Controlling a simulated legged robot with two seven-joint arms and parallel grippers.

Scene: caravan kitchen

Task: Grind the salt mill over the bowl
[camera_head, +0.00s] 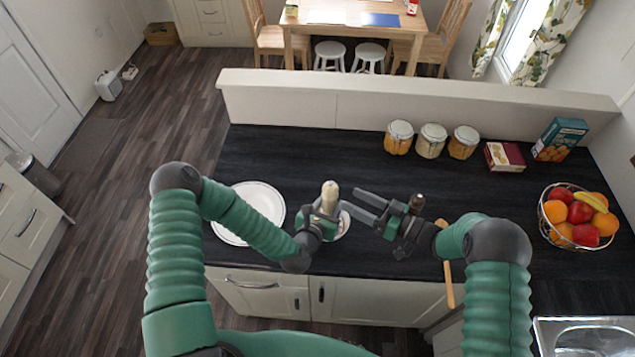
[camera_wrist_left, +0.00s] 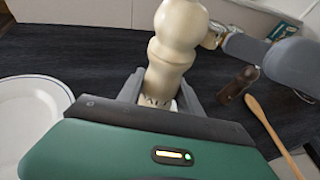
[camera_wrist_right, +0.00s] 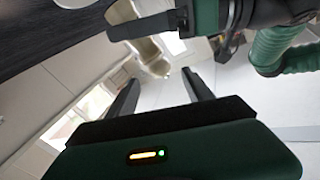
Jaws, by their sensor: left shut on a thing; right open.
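The cream salt mill (camera_head: 330,191) stands roughly upright in my left gripper (camera_head: 324,214), which is shut on its lower body. The mill also shows in the left wrist view (camera_wrist_left: 178,45), with dark lettering low on it. A white bowl (camera_head: 345,225) sits on the dark counter, mostly hidden behind my left gripper; I cannot tell exactly how the mill lines up over it. My right gripper (camera_head: 350,199) is open and empty, its fingers pointing left toward the mill's top from the right. In the right wrist view a cream shape (camera_wrist_right: 148,50) lies beyond its fingers (camera_wrist_right: 160,90).
A white plate (camera_head: 228,236) lies left of the bowl. A dark brown mill (camera_wrist_left: 238,85) and a wooden spoon (camera_wrist_left: 272,135) are on the right, near my right arm. Several jars (camera_head: 432,141), boxes (camera_head: 504,157) and a fruit basket (camera_head: 567,240) stand farther right.

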